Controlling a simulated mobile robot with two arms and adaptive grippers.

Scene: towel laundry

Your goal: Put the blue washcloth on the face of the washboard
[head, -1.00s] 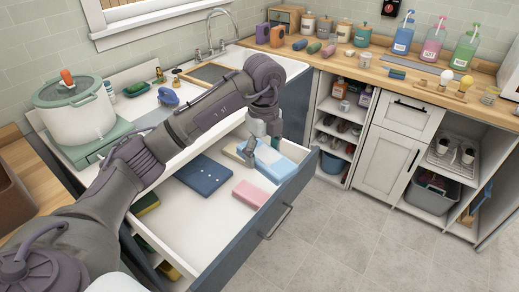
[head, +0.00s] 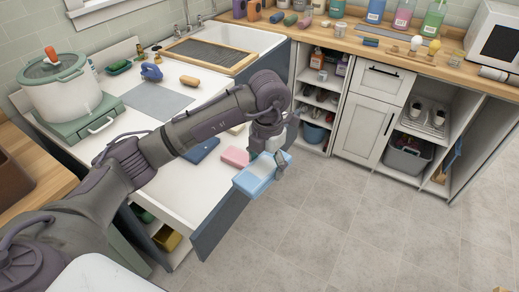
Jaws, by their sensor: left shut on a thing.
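A folded light blue washcloth (head: 254,180) is in my left gripper (head: 272,163), which is shut on it. The washboard (head: 177,52) has a wooden frame and a grey ribbed face. It lies at the sink (head: 235,38) in the upper middle, its face bare. My left gripper and the cloth are well in front of and below it. My right gripper is not in view.
A cylindrical brown item (head: 189,81) and a blue item (head: 151,72) stand on the counter near the washboard. A white pot (head: 62,87) stands at left.

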